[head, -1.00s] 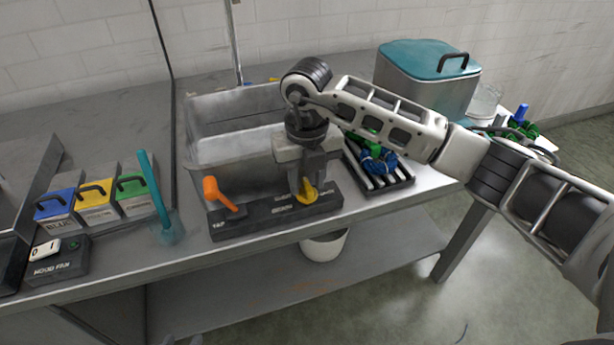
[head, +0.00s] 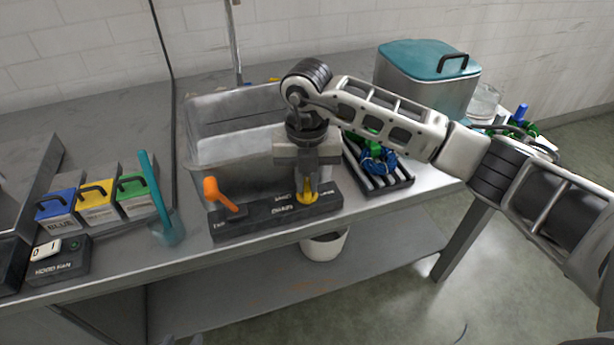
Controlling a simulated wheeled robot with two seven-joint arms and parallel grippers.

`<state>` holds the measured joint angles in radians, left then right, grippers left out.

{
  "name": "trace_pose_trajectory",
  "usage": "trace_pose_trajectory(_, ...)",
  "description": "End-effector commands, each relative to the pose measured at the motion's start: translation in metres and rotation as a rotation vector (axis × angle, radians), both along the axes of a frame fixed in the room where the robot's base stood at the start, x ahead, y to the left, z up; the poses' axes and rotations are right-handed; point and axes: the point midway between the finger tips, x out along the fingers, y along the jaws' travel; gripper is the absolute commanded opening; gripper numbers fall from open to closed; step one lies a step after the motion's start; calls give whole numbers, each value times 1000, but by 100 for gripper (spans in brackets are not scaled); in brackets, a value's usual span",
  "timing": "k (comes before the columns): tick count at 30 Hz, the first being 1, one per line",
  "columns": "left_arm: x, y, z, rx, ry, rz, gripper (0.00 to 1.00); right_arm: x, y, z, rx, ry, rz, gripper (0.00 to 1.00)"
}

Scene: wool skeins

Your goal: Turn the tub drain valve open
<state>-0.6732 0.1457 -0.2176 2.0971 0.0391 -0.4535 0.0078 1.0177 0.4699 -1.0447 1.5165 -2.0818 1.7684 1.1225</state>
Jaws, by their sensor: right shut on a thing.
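The yellow drain valve handle (head: 306,196) sits on the right part of a dark valve block (head: 262,220) at the front of the grey tub (head: 215,148). The block has white lettering, including a word that looks like DRAIN. My right gripper (head: 307,188) points down and is shut on the yellow handle; its fingers hide part of it. An orange tap lever (head: 220,194) stands tilted on the left end of the same block.
Left of the tub stand a teal-handled tool (head: 155,190) in a clear holder and lidded blue, yellow and green boxes (head: 97,198). A rack with blue and green skeins (head: 380,175) lies right of the gripper. A teal-lidded bin (head: 428,80) stands behind. A white bucket (head: 323,247) sits below.

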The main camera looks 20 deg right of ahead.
Motion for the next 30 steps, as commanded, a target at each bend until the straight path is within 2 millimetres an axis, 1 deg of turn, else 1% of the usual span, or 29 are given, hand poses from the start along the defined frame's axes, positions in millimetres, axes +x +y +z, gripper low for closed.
trace_pose_trajectory(12,-2,2,1,15,11,-3,36,0,0,2,1,0,-395,0)
trace_pose_trajectory(30,-2,5,10,37,15,-10,36,1,0,3,1,-1,-957,0)
